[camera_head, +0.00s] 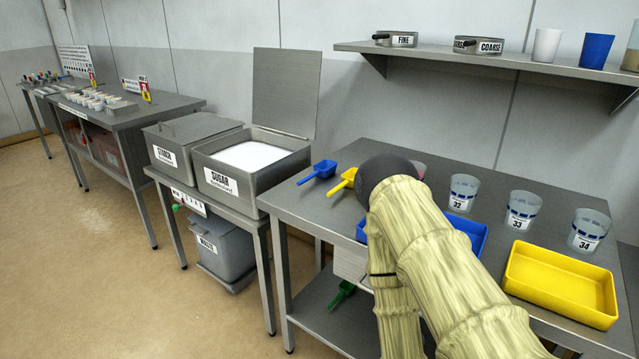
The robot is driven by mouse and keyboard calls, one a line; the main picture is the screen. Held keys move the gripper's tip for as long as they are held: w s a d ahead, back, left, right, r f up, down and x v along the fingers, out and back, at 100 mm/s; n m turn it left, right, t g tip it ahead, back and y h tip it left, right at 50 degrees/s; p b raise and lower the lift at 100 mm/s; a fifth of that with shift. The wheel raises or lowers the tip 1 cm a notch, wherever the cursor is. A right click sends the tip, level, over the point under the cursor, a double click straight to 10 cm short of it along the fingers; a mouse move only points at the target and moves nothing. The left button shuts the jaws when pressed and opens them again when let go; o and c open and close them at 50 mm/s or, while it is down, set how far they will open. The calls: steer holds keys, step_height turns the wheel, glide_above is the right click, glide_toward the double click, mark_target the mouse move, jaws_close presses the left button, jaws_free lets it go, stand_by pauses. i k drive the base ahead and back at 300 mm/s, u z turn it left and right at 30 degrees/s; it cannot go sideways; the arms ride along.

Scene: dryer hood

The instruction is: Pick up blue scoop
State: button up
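The blue scoop (318,172) lies on the left end of the near metal table, close to its left edge. A yellow scoop (344,182) lies just to its right. My arm, in a pale cover with a dark rounded joint, reaches over the table from the lower right. The joint shows just right of the yellow scoop. My gripper is not visible in this view. Nothing is seen touching the blue scoop.
A blue tray (477,234) is partly hidden behind my arm. A yellow tray (560,283) and clear cups (522,209) stand to the right. The open sugar bin (250,165) stands left of the table. A wall shelf (480,60) hangs above.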

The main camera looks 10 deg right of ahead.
mark_target(322, 170)
steer(key=u, duration=0.85)
steer(key=i, duration=0.65)
steer(key=u, duration=1.15)
steer(key=i, duration=1.6)
steer(key=z, duration=1.1)
